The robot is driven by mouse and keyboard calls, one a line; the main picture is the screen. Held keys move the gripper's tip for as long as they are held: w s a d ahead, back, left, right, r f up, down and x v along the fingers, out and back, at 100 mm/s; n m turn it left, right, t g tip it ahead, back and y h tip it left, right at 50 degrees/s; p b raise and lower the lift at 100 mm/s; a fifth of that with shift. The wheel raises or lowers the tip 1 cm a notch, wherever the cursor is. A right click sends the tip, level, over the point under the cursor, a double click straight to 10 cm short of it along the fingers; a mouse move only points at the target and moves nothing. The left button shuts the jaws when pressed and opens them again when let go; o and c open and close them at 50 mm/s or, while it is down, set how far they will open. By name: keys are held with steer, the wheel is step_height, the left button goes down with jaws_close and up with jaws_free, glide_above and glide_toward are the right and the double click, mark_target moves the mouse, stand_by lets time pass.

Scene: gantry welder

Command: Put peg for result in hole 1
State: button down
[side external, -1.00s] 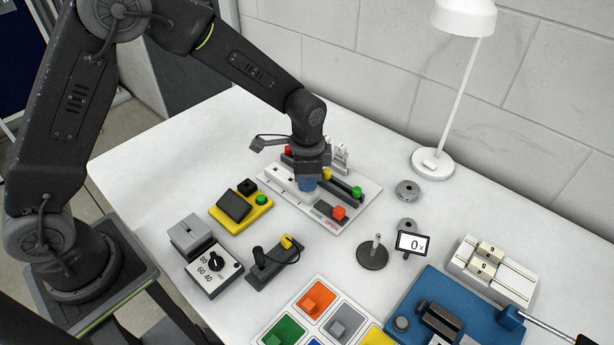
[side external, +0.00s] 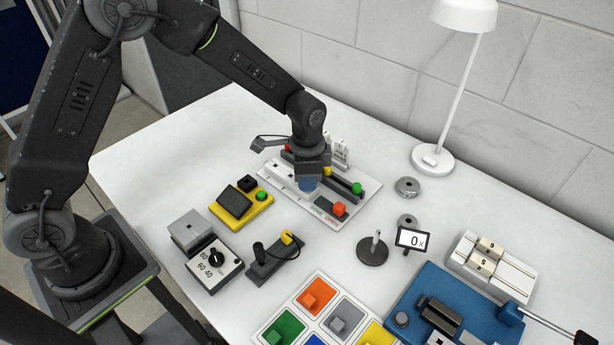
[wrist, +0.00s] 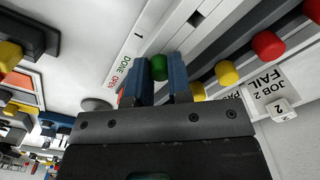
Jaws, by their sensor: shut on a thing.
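My gripper (wrist: 159,85) has blue fingers, shut on a green peg (wrist: 159,67) whose rounded end shows between them in the wrist view. In the side view the gripper (side external: 307,184) is low over the white board (side external: 322,221), at its white strip; the held peg is hidden there. The wrist view shows part of this white strip (wrist: 150,32) with a "1" mark and a dark slot, just beyond the fingers. Hole 1 itself is not clear, and I cannot tell whether the peg touches it.
Yellow and red pegs (wrist: 267,45) stand in a dark rail right of the fingers, by a "JOB 2 FAIL" card (wrist: 268,84). A yellow box (side external: 240,208) stands left.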

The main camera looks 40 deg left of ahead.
steer(key=shift+f, duration=0.1)
steer(key=c, duration=1)
jaws_free()
steer(key=shift+o, duration=0.2)
step_height(320, 180, up, 14)
